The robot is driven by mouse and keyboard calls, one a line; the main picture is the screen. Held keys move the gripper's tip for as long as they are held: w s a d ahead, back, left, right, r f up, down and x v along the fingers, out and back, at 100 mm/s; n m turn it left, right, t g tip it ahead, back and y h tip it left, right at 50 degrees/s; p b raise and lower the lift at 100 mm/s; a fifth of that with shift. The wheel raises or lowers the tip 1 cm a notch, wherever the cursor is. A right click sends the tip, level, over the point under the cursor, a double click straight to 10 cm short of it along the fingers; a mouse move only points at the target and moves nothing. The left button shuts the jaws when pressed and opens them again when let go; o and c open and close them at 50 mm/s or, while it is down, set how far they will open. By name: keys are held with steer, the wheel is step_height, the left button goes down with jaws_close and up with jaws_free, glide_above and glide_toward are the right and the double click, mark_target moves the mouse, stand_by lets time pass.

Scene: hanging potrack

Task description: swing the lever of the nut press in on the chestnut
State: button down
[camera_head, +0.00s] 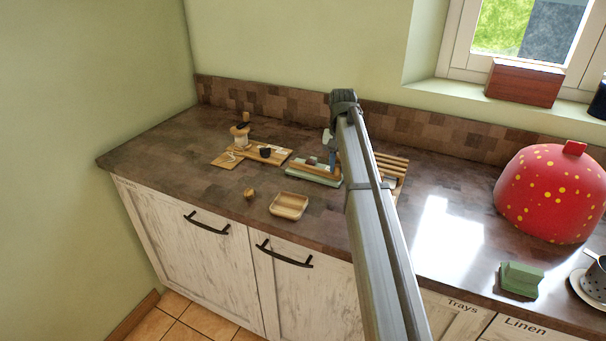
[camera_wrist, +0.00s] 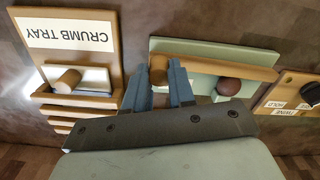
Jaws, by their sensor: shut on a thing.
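The nut press has a pale green base (camera_wrist: 205,55) with a wooden lever (camera_wrist: 222,69) across it. In the head view its green base (camera_head: 301,175) lies left of my arm. The brown chestnut (camera_wrist: 228,87) sits on the base close beside the lever, toward its right end in the wrist view; I cannot tell whether they touch. The chestnut (camera_head: 311,161) also shows in the head view. My gripper (camera_wrist: 163,72) has its blue fingers on either side of the knob (camera_wrist: 158,66) at the lever's left end and is shut on it. My arm partly hides the press in the head view.
A wooden rack labelled Crumb Tray (camera_wrist: 67,38) stands close beside the press. A board with hold and twine labels (camera_wrist: 285,90) lies on the other side. A small wooden tray (camera_head: 289,206) is in front. A red dotted cover (camera_head: 545,195) and green block (camera_head: 520,279) stand right.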

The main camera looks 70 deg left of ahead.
steer(key=shift+w+a, duration=0.15)
steer(key=shift+a, duration=0.15)
steer(key=shift+a+n, duration=0.1)
steer(key=shift+n, duration=0.2)
steer(key=shift+w+a, duration=0.2)
steer(key=shift+w, duration=0.05)
steer(key=c, duration=0.9)
jaws_free()
steer(key=shift+d, duration=0.1)
steer(key=shift+c, duration=0.2)
step_height(320, 180, up, 14)
steer(key=shift+f, duration=0.1)
